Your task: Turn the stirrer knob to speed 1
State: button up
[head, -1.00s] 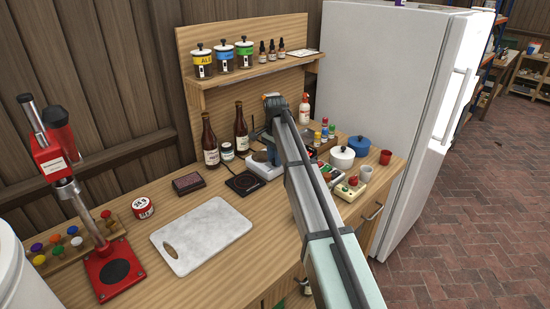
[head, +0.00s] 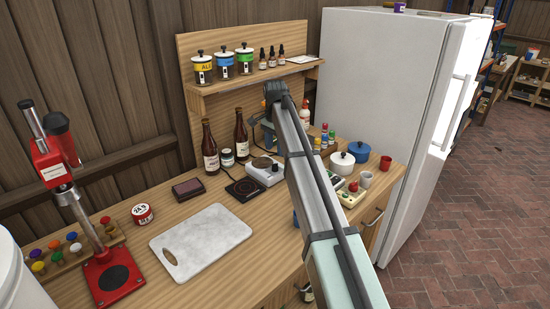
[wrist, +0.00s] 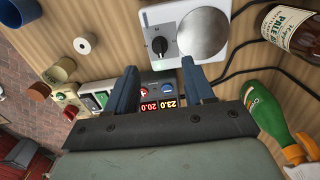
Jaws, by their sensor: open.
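The stirrer (head: 277,178) is a white box with a round grey plate on top, on the bench right of the black hot pad in the head view. In the wrist view the stirrer (wrist: 183,62) is at the top, with its round plate (wrist: 204,34) beside a black knob (wrist: 160,45) on a printed dial. The knob's setting is too small to read. My gripper (wrist: 161,76) is open and empty, its two dark blue fingers apart and pointing toward the stirrer's knob side. It is apart from the knob. In the head view my arm mostly hides the gripper.
A controller with displays (wrist: 157,104) lies between the fingers in the wrist view. Two brown bottles (head: 210,148) stand left of the stirrer. Pots (head: 342,162) and cups are at right. A shelf (head: 255,76) is above. A marble board (head: 200,240) lies in front.

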notch_tip(320, 180, up, 6)
jog(key=shift+r, duration=0.15)
dwell(0.4)
